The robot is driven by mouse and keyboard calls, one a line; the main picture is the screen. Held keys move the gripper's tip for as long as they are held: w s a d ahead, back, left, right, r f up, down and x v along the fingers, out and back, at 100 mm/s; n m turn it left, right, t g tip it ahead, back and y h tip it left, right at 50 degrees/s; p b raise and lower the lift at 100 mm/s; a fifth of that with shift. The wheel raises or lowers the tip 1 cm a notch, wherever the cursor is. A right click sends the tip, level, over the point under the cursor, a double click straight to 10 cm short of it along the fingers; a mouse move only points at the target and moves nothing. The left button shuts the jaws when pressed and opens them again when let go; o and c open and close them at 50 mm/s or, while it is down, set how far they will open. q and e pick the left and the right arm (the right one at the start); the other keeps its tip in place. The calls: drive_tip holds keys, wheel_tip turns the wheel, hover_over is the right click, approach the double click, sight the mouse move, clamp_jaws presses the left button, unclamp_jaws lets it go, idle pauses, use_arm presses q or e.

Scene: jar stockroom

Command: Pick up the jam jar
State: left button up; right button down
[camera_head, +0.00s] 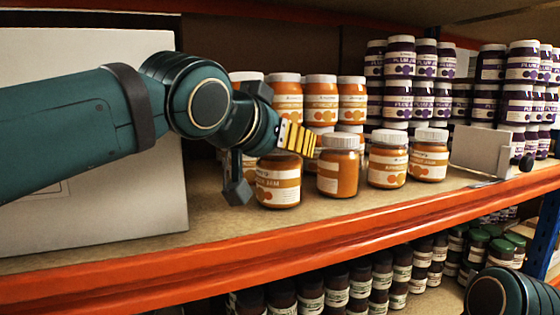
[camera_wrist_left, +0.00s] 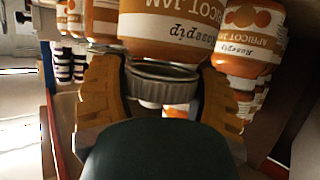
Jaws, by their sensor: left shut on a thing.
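The jam jar (camera_head: 278,184) has an orange body and a pale apricot jam label. It stands upright at the left end of the front row on the shelf. My left gripper (camera_head: 270,148) reaches down over it from the left and hides its lid. In the left wrist view the jar (camera_wrist_left: 160,30) appears upside down, its metal-coloured lid between the yellow fingers. My left gripper (camera_wrist_left: 162,78) is shut on the jar at the lid. The jar seems to rest on the shelf; no gap shows. My right gripper is out of view.
More apricot jars (camera_head: 338,170) stand close to the right, with stacked ones (camera_head: 320,98) behind. A large pale box (camera_head: 90,205) is on the left. Purple plum jars (camera_head: 398,85) and a small pale panel (camera_head: 475,150) stand further right. The orange shelf edge (camera_head: 300,240) runs in front.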

use_arm(q)
drive_tip(key=shift+r, duration=0.15)
wheel_tip(320, 180, up, 18)
drive_tip(key=p, duration=0.2)
idle(0.6)
idle(0.4)
